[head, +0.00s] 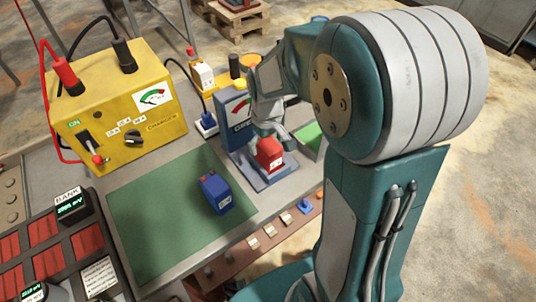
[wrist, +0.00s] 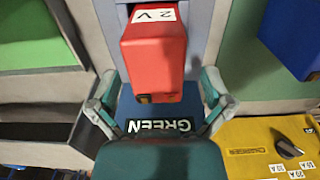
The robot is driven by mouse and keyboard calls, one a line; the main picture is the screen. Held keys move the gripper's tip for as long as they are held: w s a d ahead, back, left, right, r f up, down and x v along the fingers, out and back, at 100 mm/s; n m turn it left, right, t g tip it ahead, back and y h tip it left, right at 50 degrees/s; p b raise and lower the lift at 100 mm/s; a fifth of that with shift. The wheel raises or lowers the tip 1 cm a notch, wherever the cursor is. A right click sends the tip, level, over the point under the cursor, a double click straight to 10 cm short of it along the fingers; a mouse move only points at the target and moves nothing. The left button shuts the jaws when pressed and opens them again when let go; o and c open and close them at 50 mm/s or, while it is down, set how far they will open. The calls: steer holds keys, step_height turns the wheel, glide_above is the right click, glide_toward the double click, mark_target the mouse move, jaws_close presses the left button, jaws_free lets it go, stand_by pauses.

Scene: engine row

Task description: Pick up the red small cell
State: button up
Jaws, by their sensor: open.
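The red small cell (head: 269,153) stands on the grey-blue plate (head: 268,182) of the tester marked GREEN (head: 236,112). In the wrist view the red cell (wrist: 155,52) shows a white "2 V" label. My gripper (head: 268,130) is at the cell, beside the tester panel, and partly hides it in the head view. In the wrist view my gripper (wrist: 160,95) is open, with one finger on each side of the cell's near end. Gaps show between the fingers and the cell, so it is not gripped.
A blue cell (head: 215,193) stands on the green mat (head: 145,220) left of the tester. A yellow charger (head: 125,100) with cables stands at the back left. A bank panel (head: 45,240) with red blocks is front left.

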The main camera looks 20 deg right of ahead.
step_height(320, 180, down, 4)
steer(key=shift+d+f, duration=0.1)
steer(key=shift+d, duration=0.05)
steer(key=c, duration=1.2)
